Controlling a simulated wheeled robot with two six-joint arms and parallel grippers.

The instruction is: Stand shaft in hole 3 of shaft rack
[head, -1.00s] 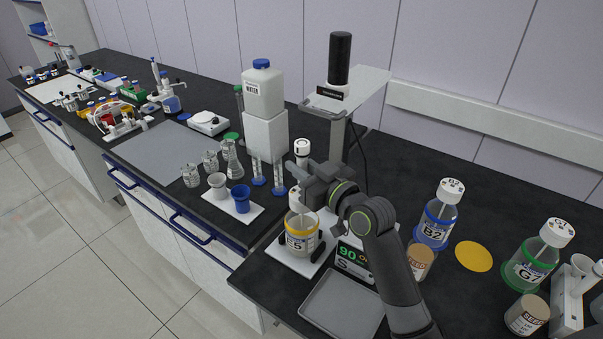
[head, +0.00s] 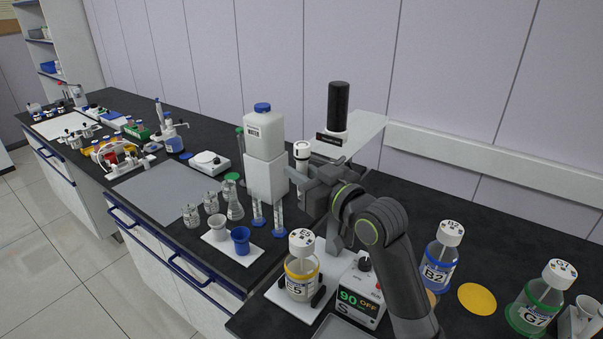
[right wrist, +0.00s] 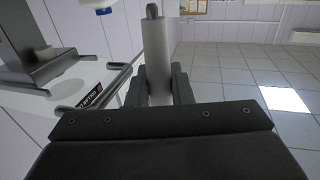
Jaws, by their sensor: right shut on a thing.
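The shaft is held in the air, behind and above the E5 bottle (head: 301,277). I cannot pick out the shaft rack or hole 3 with certainty. My left gripper is not in view.
A stand with a black cylinder (head: 338,106) rises behind my right gripper. A white block with a water bottle (head: 264,130) stands close on the left. The control box (head: 360,298) is below. B2 (head: 439,262) and G7 (head: 536,300) bottles stand at the right.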

